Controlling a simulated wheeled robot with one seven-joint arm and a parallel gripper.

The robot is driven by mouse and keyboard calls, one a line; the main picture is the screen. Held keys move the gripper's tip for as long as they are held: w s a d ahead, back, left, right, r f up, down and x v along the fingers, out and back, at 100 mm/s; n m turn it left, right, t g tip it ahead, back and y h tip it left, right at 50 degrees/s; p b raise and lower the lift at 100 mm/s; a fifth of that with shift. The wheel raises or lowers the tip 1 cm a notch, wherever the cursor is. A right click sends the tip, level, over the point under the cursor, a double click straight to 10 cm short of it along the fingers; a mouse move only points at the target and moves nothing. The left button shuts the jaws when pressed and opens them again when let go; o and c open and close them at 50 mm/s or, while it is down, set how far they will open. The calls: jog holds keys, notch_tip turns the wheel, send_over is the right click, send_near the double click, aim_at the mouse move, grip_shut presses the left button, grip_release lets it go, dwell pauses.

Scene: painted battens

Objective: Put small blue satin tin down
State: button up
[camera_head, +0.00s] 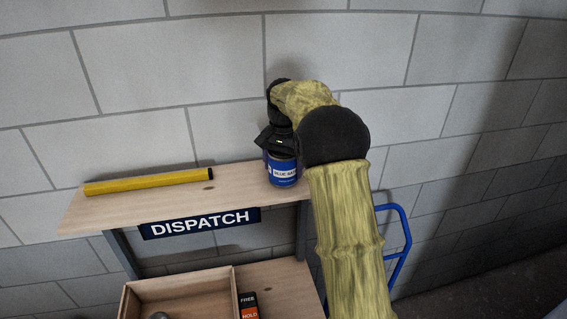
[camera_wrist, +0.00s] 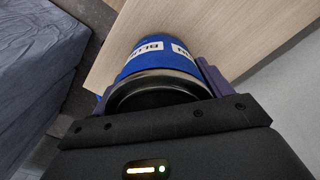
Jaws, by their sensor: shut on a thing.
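The small blue satin tin (camera_head: 284,173) is upright at the right part of the upper wooden shelf (camera_head: 240,187), with a white label reading "BLUE" and more letters that are cut off. My gripper (camera_head: 279,150) comes down on the tin from above and is shut on it. In the wrist view the tin (camera_wrist: 157,55) sits between the two purple fingers of my gripper (camera_wrist: 155,85), its dark rim facing the camera. The tin's base appears at the shelf surface, but I cannot tell whether it touches.
A yellow roll or tube (camera_head: 148,182) lies along the left of the upper shelf. A "DISPATCH" sign (camera_head: 200,223) hangs on the front edge. Below are an open wooden box (camera_head: 180,284) and a "FREE/HOLD" block (camera_head: 249,305). A blue tubular frame (camera_head: 405,235) stands at right.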

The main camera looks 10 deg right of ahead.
jog(key=o, duration=1.4)
jog(key=shift+f, duration=0.15)
notch_tip(320, 180, up, 12)
jog(key=shift+r+b, duration=0.15)
jog(key=shift+b, duration=0.95)
